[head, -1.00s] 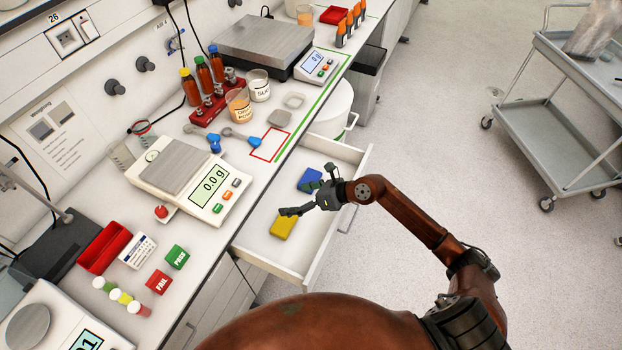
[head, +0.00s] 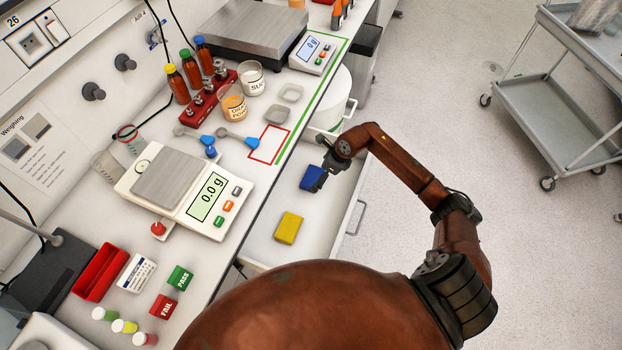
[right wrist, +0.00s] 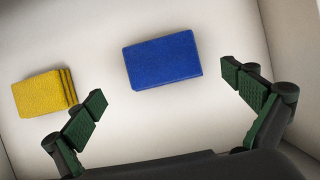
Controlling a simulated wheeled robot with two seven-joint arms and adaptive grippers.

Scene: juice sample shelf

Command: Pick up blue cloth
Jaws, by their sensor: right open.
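The blue cloth (head: 311,177) lies folded flat on the floor of the open drawer (head: 262,250). In the right wrist view the blue cloth (right wrist: 162,60) is ahead of the fingertips and between their lines, with nothing touching it. My right gripper (head: 325,168) is over the drawer and partly overlaps the cloth's right side in the head view. In the right wrist view my right gripper (right wrist: 178,93) has its two green-padded fingers spread wide and empty. My left gripper is not in view.
A yellow cloth (head: 288,228) lies in the same drawer, nearer the front, and left of the blue one in the right wrist view (right wrist: 44,93). The drawer walls surround both. The counter with a scale (head: 180,190) stands left of the drawer.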

